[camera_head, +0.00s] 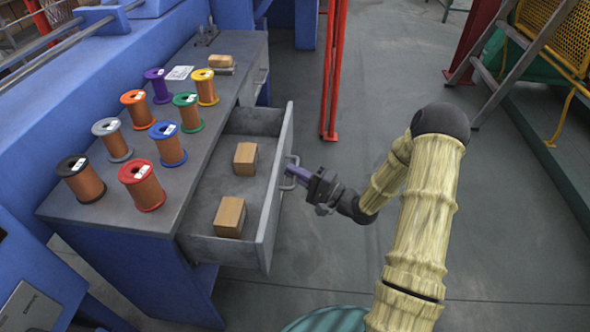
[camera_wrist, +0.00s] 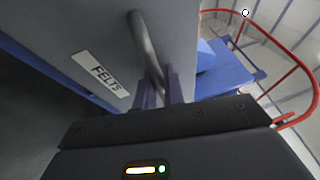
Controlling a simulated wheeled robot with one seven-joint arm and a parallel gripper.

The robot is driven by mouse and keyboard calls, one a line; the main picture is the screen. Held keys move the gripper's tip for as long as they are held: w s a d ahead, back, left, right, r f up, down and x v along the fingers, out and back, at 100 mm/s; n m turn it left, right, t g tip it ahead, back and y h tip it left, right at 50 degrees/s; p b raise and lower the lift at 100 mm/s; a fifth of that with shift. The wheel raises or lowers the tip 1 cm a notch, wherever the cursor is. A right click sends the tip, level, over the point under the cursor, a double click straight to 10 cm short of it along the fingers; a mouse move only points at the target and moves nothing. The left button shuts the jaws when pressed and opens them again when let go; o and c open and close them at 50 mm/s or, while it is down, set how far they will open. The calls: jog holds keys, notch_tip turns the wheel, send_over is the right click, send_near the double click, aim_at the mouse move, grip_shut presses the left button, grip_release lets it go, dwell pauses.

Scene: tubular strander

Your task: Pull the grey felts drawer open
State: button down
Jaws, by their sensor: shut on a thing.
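The grey felts drawer (camera_head: 272,203) stands pulled out from the grey cabinet in the head view, with its inside showing. Two tan blocks (camera_head: 245,159) (camera_head: 229,216) lie in it. Its front (camera_wrist: 85,30) fills the upper left of the wrist view, with a white "FELTS" label (camera_wrist: 101,74). My gripper (camera_head: 294,174) is at the drawer front, shut on the metal bar handle (camera_wrist: 146,45). The handle also shows in the head view (camera_head: 290,184). The purple-grey fingers are around the handle's near end in the wrist view.
Several coloured wire spools, such as a red one (camera_head: 142,186), stand on the cabinet top (camera_head: 110,213). Red posts (camera_head: 333,80) stand behind the drawer. A ladder (camera_head: 520,50) and yellow guard are at the upper right. The grey floor right of the drawer is clear around my arm.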

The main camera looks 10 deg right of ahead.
jog(key=shift+w+d, duration=0.15)
jog(key=c, duration=1.8)
grip_release()
jog(key=p+v, duration=0.4)
jog(key=v, duration=1.3)
jog(key=shift+s, duration=0.25)
